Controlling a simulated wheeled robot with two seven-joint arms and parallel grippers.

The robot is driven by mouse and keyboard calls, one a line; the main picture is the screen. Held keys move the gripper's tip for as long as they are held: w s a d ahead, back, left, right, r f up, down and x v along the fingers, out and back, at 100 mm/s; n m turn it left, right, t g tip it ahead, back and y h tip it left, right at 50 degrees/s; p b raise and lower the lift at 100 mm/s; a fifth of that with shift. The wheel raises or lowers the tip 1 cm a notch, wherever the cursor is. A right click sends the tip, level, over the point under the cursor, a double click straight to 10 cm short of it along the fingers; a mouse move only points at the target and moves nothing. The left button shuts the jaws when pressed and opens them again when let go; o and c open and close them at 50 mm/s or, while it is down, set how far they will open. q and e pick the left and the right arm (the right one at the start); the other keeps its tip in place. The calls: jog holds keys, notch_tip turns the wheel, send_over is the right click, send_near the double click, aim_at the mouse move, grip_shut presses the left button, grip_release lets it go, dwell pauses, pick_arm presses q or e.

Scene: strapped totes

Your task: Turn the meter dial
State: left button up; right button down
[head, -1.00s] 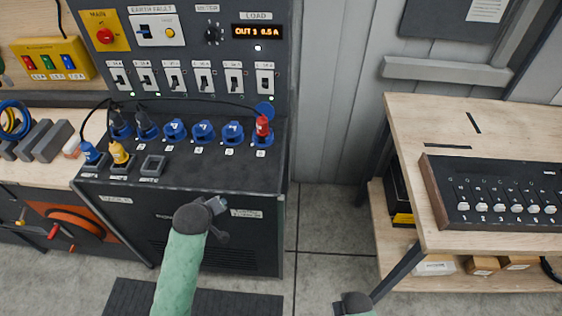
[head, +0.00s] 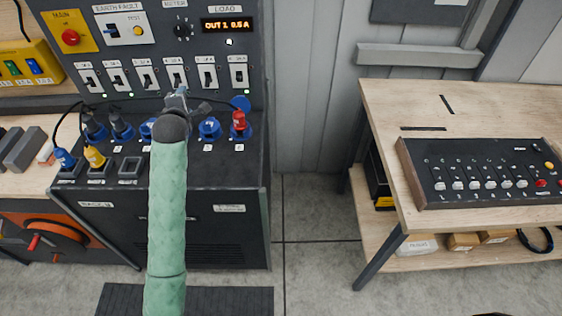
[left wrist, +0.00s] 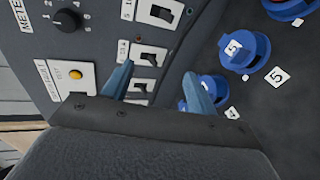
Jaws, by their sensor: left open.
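The meter dial (head: 182,31) is a small black knob on the upper part of the dark panel, left of the lit load display (head: 228,25), which reads OUT 1 0.5 A. In the left wrist view the dial (left wrist: 68,20) shows at the upper left with white position marks around it. My left gripper (head: 178,94) is in front of the panel, below the dial and near the row of switches. In the left wrist view its two blue fingers (left wrist: 158,85) are apart with nothing between them. The right gripper does not show in the head view.
A row of switches (head: 146,79) runs under the dial, with blue sockets (head: 209,128) and a red plug (head: 239,121) below on the ledge. A yellow test button (left wrist: 76,75) is close by. A workbench (head: 385,100) with a black switch box stands at the right.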

aim_at(180, 32)
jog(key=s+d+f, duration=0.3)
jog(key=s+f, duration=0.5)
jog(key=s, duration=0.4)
pick_arm(q)
jog(key=w+r+n+t+p, duration=0.1)
jog(key=w+r+n, duration=0.1)
jog(key=w+r, duration=0.2)
jog(key=w+a+r+n+t+p, duration=0.1)
jog(key=w+r+n, duration=0.1)
jog(key=w+r, duration=0.3)
jog(key=w+r+n+t+p, duration=0.1)
jog(key=w+r+n+p, duration=0.1)
jog(key=w+r, duration=0.3)
jog(key=shift+w+a+y, duration=0.3)
jog(key=shift+w+a, duration=0.05)
jog(key=shift+w, duration=0.15)
jog(key=shift+w+f+p, duration=0.15)
jog(key=shift+w+p, duration=0.15)
jog(key=shift+w, duration=0.55)
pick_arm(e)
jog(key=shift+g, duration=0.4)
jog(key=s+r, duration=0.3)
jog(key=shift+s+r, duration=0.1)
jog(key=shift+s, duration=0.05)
pick_arm(q)
jog(key=c, duration=1)
